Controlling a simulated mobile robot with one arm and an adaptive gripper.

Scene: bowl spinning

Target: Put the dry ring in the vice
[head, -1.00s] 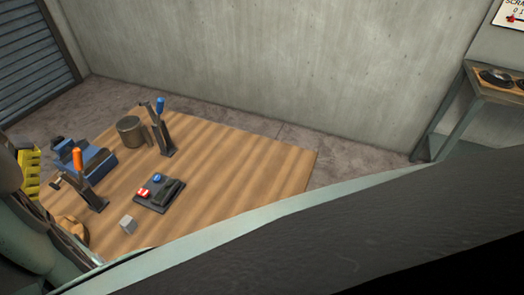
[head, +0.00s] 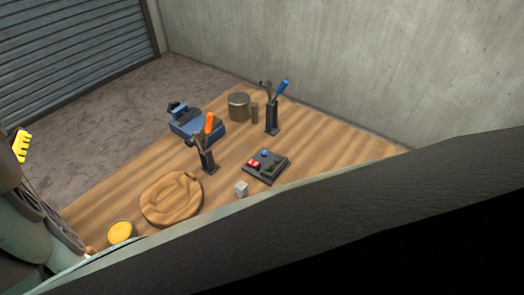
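A blue vice (head: 196,126) sits near the far left edge of the wooden table (head: 330,140). I cannot clearly pick out a dry ring. A round brown wooden piece (head: 172,200) with a raised lump at its upper right lies at the table's near left. My arm fills the lower left edge of the view. A yellow toothed piece (head: 20,146) shows just beyond it, away from the table. I cannot tell whether that piece is part of my gripper or something held, and no fingertips show clearly.
An orange-handled tool stand (head: 208,150), blue-handled tool stand (head: 272,112), metal cylinder (head: 238,107), dark button panel (head: 266,167) and small grey cube (head: 241,188) stand on the table. A round yellow-topped container (head: 120,232) is at the near left. The table's right part is clear.

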